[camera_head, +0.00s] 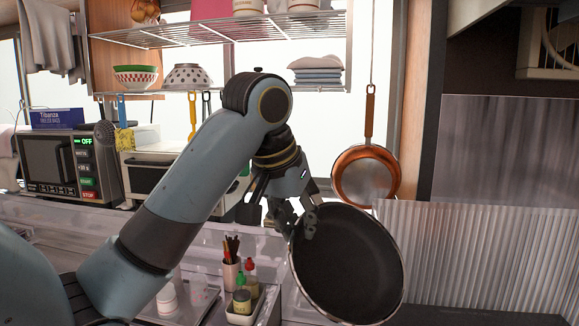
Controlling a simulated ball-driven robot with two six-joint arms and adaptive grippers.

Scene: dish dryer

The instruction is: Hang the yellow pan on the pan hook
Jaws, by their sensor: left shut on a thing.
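My left gripper (301,222) is shut on a round pan (348,268) at its upper left rim. The pan's inside is dark and faces me, with a thin pale rim. It is held up and tilted in front of the counter. Its outside colour does not show, so I cannot tell if it is the yellow one. I see no handle on it; it may be hidden by the gripper. A copper-orange pan (366,176) hangs by its handle behind, right of the gripper. The pan hook itself is not clear. My right gripper is not in view.
A wire shelf (210,33) with bowls (187,76) and folded cloths (316,72) below is at the back. A microwave (66,165) stands left. A condiment tray (244,309) sits below the gripper. A corrugated clear panel (480,255) is at right.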

